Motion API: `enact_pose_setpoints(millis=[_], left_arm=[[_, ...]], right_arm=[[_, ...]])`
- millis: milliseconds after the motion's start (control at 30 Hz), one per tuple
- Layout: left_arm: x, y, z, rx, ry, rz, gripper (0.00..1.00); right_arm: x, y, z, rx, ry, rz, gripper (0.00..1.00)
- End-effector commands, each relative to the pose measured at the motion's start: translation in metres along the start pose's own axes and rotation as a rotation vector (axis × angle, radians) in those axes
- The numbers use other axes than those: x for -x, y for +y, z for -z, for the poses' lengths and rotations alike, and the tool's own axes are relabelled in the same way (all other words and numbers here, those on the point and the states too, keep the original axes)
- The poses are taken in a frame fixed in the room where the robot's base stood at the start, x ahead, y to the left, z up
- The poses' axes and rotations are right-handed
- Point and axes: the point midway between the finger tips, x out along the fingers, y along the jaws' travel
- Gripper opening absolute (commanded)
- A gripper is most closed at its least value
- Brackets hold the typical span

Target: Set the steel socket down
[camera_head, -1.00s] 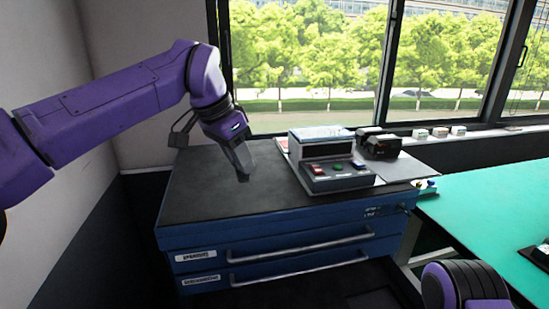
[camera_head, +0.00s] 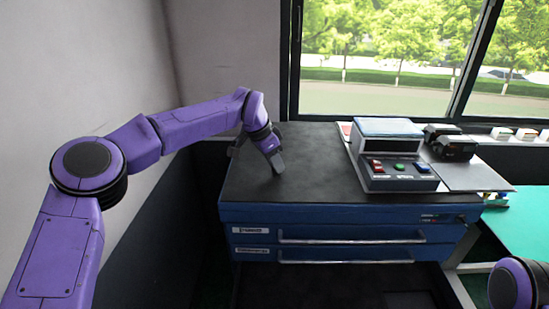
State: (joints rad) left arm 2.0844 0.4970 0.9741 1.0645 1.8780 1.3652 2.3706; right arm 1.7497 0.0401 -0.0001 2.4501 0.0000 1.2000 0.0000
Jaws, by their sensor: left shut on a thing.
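My left gripper (camera_head: 278,167) is over the left part of the dark top of the blue drawer cabinet (camera_head: 310,180), pointing down. Its jaws are shut, and the fingertips are at or just above the surface; I cannot tell whether they touch it. The steel socket cannot be made out; what the jaws hold is hidden or too small to see. My right gripper is out of view; only a purple part of my right arm shows at the bottom right.
A grey control box (camera_head: 390,155) with coloured buttons stands right of the gripper on the cabinet. A wall is at the left and a window behind. The cabinet top around the gripper is clear.

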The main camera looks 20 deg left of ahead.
Motion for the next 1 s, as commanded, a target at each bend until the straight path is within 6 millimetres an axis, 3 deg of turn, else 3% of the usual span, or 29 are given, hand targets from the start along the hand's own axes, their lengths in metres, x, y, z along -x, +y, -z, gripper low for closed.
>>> enact_pose_setpoints(millis=[367,400,467,833,1000], left_arm=[[-0.010,0.000,-0.004,0.000,0.001,0.001,0.00],[-0.010,0.000,-0.004,0.000,0.001,0.001,0.37],[-0.009,0.000,-0.003,0.000,0.001,0.001,0.56],[-0.003,-0.001,-0.003,0.001,0.003,0.003,0.56],[0.034,-0.001,-0.003,0.000,0.006,0.005,0.56]], right_arm=[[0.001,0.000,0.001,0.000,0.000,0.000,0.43],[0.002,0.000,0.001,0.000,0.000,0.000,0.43],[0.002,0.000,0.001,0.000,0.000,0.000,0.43],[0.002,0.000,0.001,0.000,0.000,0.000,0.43],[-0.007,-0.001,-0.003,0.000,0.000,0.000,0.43]])
